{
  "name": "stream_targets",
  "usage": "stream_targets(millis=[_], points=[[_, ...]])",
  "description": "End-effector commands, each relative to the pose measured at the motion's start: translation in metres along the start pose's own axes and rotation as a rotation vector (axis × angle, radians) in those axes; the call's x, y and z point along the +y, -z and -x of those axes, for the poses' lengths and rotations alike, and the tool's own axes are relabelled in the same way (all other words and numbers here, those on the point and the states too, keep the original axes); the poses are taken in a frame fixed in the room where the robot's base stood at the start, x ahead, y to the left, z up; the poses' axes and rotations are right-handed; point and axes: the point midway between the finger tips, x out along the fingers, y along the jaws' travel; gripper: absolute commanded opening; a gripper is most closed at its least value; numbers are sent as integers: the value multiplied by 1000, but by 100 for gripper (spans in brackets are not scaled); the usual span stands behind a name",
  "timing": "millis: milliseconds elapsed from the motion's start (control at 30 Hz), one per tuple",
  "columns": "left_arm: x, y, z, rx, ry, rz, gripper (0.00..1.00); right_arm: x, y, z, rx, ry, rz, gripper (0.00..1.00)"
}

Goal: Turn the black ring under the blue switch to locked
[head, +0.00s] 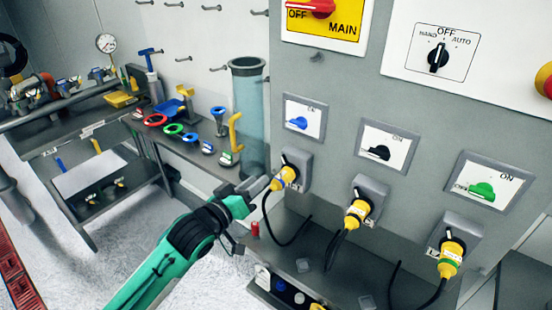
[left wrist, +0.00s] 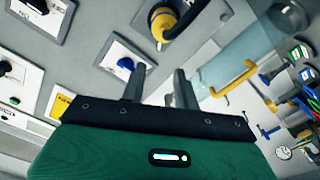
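The blue switch (head: 299,122) sits on a white plate on the grey panel. Below it is a socket with a yellow plug (head: 287,176) and a black ring (head: 291,161) around the plug's base. My left gripper (head: 262,185) is just left of this plug and looks apart from it. In the left wrist view its two fingers (left wrist: 157,82) are spread with nothing between them. That view also shows the blue switch (left wrist: 125,63) and the yellow plug (left wrist: 163,22) beyond the fingertips. The ring's exact position is too small to read. My right gripper is not in view.
Two similar yellow plugs (head: 357,210) (head: 451,255) sit to the right, under the black switch (head: 378,152) and green switch (head: 482,190). Black cables hang over the ledge. A clear blue tube (head: 248,110) stands left of the panel, near my arm.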

Motion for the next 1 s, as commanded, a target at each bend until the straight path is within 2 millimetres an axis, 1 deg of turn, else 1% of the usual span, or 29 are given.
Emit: stream_targets(millis=[33,100,300,400,500,700,967,1000], points=[[2,4,-12,1,-1,1,31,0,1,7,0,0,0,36],[2,4,-26,1,0,0,31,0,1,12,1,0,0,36],[2,3,-64,1,0,0,31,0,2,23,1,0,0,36],[2,3,-79,1,-1,0,31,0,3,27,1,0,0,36],[1,2,-90,1,0,0,31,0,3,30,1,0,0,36],[1,1,-101,1,-1,0,31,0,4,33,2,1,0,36],[0,0,-102,1,-1,-1,31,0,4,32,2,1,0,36],[0,0,-102,1,-1,-1,29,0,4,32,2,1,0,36]])
